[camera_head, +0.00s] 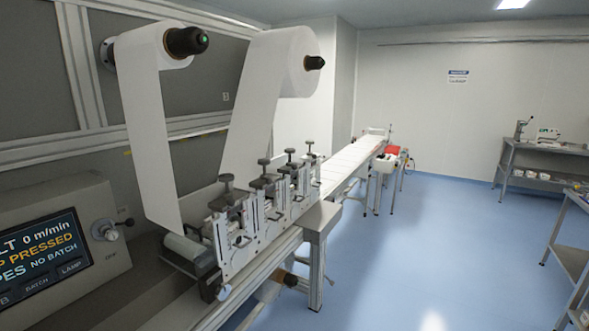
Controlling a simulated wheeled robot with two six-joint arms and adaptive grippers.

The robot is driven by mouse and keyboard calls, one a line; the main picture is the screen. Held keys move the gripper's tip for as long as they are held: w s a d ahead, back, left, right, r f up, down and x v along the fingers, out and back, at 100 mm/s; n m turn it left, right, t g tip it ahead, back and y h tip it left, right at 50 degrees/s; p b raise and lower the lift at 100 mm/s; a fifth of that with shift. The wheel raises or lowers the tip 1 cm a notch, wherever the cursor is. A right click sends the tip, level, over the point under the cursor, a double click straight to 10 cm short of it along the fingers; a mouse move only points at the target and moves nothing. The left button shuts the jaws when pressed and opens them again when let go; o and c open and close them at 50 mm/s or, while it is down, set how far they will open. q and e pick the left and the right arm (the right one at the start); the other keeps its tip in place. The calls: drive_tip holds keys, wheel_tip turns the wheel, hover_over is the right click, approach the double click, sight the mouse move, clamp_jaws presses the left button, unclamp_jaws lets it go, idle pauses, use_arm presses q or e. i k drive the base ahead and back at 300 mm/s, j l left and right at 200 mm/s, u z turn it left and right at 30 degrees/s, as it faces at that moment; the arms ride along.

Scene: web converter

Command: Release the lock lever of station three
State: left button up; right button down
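A row of several metal stations (235,235) stands on the converter frame, each topped with a black knob. The knobs run away from me, from the nearest (227,180) through the second (264,163) and third (290,153) to the farthest (309,144). I cannot make out a station number, or which small part is the lock lever of station three. The farther stations are partly hidden behind the nearer ones. Neither of my grippers is in view.
Two white web rolls (287,62) hang above, their webs running down behind the stations. A control panel (45,250) at left reads 0 m/min and NO BATCH. A long white conveyor (345,165) runs to the back. Blue floor (430,230) is clear; grey benches (540,150) stand right.

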sight(293, 167)
drive_tip(key=i+z, duration=0.2)
drive_tip(key=i, duration=0.2)
drive_tip(key=i+j+z, duration=0.2)
drive_tip(key=i, duration=0.2)
drive_tip(key=i+j+z, duration=0.2)
drive_tip(key=i, duration=0.2)
